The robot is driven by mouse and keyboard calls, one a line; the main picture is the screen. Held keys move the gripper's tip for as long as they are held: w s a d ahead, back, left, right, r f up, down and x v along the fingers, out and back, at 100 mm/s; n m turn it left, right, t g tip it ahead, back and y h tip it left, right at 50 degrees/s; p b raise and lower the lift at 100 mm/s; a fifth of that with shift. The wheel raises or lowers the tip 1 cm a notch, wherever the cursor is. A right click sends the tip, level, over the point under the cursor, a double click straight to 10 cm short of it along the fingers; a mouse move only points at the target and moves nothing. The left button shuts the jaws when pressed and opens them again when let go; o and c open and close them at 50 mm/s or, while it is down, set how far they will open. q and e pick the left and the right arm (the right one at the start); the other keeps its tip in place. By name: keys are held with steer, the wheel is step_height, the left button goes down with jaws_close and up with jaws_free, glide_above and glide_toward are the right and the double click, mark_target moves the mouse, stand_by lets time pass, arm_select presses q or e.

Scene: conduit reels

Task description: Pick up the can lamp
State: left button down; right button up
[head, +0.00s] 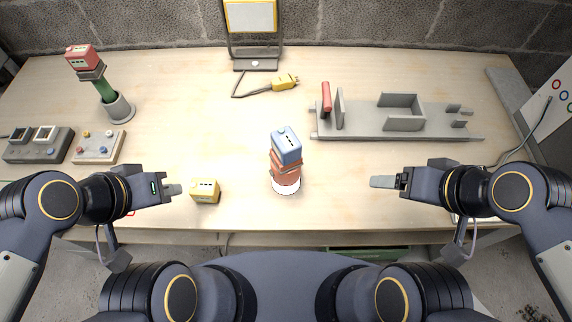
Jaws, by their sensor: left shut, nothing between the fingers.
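No thing here is plainly a can lamp, and I cannot tell which one the name means. A yellow-framed panel on a dark stand (252,22), like a work lamp, stands at the back. A blue block (286,146) sits on a terracotta-coloured stack (285,178) on a white disc in the middle. A red block on a green stem (104,90) leans in a grey cup (119,108) at the left. My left gripper (178,189) is shut and empty, just left of a small yellow block (205,190). My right gripper (376,182) is right of the stack, apart from it; its finger gap is unclear.
A grey fixture (365,134) with a red handle (326,97) lies at the back right. A yellow plug-like tool with a cord (284,82) lies behind the stack. Two button boxes (97,147) sit at the left. The table's front middle is mostly free.

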mark_target(290, 139)
steer(key=w+a+m+g, duration=0.2)
steer(key=w+a+m, duration=0.1)
steer(key=a, duration=0.3)
steer(key=w+a+r+m+g+h, duration=0.1)
steer(key=w+a+m+g, duration=0.1)
steer(key=w+a+m, duration=0.2)
steer(key=w+a+m+g+h, duration=0.1)
steer(key=w+a+m+g, duration=0.1)
steer(key=a, duration=0.6)
steer(key=shift+w+r+m, duration=0.15)
steer(key=shift+w+m, duration=0.55)
steer(key=shift+w, duration=0.6)
steer(key=shift+a, duration=0.4)
steer(key=shift+a+f+m, duration=0.15)
steer(key=shift+f+m, duration=0.15)
steer(key=f, duration=0.5)
steer(key=a+f, duration=0.1)
steer(key=f, duration=0.1)
steer(key=shift+f, duration=0.25)
steer(key=shift+w+a+r, duration=0.1)
jaws_close()
